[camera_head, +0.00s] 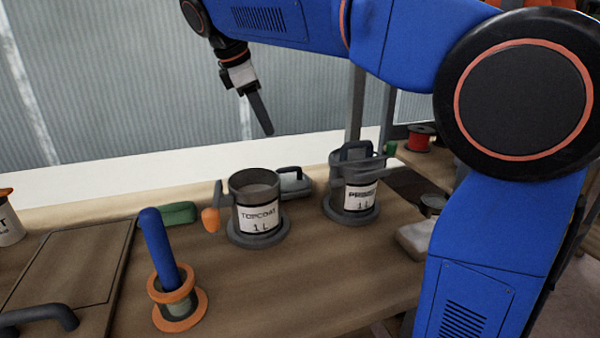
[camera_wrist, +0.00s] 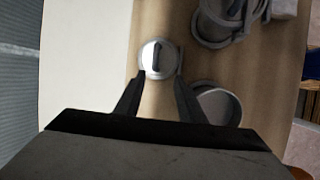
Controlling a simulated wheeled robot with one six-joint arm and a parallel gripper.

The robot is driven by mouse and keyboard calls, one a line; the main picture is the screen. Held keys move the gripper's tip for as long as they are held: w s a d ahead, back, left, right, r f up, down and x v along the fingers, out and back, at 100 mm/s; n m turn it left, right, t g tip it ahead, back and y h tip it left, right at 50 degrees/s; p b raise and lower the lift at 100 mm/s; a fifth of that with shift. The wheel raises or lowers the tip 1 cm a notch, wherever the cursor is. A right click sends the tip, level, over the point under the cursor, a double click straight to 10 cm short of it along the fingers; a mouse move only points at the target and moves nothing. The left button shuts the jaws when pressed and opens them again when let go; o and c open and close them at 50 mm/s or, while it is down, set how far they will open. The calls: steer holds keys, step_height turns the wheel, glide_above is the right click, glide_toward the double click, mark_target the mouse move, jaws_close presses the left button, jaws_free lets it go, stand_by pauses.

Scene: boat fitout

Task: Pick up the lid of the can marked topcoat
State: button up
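The can marked topcoat (camera_head: 258,217) stands upright on the bench, and its top is open. A grey lid with a bar handle (camera_head: 294,182) lies on the bench just behind it, partly hidden by the can. In the wrist view the round, pale lid (camera_wrist: 148,62) shows its dark handle. The can's rim also shows there (camera_wrist: 236,104), to the lower right of the lid. My gripper (camera_head: 267,131) is raised above and behind the can, apart from the lid. In the wrist view my gripper (camera_wrist: 157,80) has its fingers spread and empty, with the lid appearing beyond the fingertips.
A second can, its label hard to read (camera_head: 360,198), stands to the right with a handled piece on top. An orange holder with a blue rod (camera_head: 163,250), a green block (camera_head: 178,213) and an orange-handled tool (camera_head: 211,217) are nearby.

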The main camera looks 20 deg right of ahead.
steer(key=w, duration=0.1)
glide_toward(287, 168)
steer(key=x, duration=0.9)
steer(key=shift+w+d+r, duration=0.15)
jaws_close()
